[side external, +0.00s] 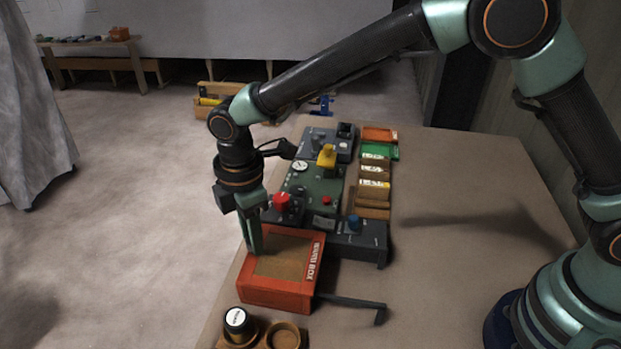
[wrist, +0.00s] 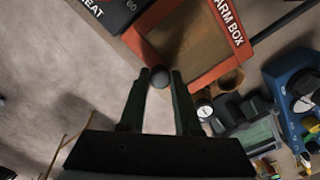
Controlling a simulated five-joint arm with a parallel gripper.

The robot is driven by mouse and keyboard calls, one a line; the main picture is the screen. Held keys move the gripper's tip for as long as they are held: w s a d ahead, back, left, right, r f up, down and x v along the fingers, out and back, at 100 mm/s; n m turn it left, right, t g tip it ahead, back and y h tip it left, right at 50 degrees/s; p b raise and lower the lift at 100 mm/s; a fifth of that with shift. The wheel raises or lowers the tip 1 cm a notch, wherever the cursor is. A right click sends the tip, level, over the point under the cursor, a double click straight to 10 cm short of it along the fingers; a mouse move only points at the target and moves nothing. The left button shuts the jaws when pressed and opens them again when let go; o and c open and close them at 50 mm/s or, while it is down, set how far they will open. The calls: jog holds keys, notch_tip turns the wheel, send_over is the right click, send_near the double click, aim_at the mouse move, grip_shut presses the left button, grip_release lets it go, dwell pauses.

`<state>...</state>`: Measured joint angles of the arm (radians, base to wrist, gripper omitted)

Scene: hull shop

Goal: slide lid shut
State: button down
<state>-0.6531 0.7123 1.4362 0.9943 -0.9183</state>
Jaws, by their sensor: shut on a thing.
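The orange box (side external: 275,293) with white lettering ending in "BOX" sits at the near left edge of the table. Its top has an orange rim around a tan area (side external: 285,262); I cannot tell whether this is the lid or the inside. In the wrist view the fingertips (wrist: 160,73) close around a small grey round knob (wrist: 159,77) at the edge of the orange box (wrist: 205,76). The knob is hidden by the fingers in the side view.
Control panels with a red knob (side external: 281,200), yellow handle (side external: 326,157) and blue knob (side external: 354,222) stand just behind the box. A dark bar (side external: 350,302) sticks out right of it. The table's right side is clear.

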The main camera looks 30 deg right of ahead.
jog(key=shift+w+a+r, duration=0.1)
jog(key=shift+w+a, duration=0.3)
jog(key=c, duration=0.6)
grip_release()
jog(key=shift+s+d, duration=0.1)
notch_tip(320, 180, up, 12)
